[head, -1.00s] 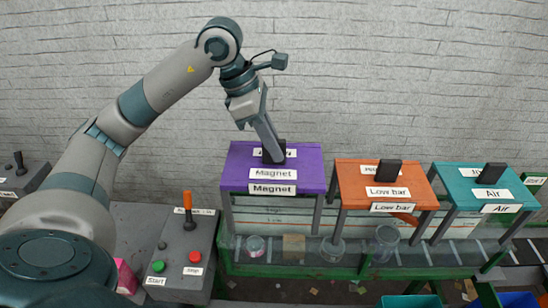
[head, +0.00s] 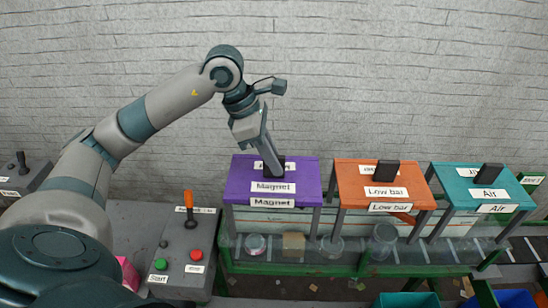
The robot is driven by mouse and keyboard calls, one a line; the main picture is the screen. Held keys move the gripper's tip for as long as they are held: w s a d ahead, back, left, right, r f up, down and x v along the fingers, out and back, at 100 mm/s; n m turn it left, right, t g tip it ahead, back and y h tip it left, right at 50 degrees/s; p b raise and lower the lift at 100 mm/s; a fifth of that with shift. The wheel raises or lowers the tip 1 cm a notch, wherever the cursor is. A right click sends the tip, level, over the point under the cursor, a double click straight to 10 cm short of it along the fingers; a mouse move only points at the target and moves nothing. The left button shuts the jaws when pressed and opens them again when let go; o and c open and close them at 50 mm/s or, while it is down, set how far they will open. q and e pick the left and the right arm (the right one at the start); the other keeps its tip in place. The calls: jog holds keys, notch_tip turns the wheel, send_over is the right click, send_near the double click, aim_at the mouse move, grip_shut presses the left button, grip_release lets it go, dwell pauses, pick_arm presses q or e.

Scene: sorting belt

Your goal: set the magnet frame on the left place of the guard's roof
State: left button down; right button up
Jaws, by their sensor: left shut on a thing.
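The magnet frame (head: 240,185) is a purple-topped stand with "Magnet" labels and grey legs, at the left end of the row of frames. My left gripper (head: 272,165) comes down from above and is shut on the black handle (head: 281,163) on its top. The frame hangs or stands level over the left part of the guard's clear roof (head: 290,222); I cannot tell whether its feet touch. The gripper partly hides the rear label. My right gripper is not in view.
The orange Low bar frame (head: 348,177) stands close to the right, then the teal Air frame (head: 450,183). A control box (head: 180,240) with an orange-handled lever stands at the left. A carton (head: 293,245) and clear jars (head: 384,240) sit on the belt.

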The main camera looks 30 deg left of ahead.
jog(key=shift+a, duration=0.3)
pick_arm(q)
jog(key=shift+f, duration=0.15)
jog(key=c, duration=1.8)
grip_release()
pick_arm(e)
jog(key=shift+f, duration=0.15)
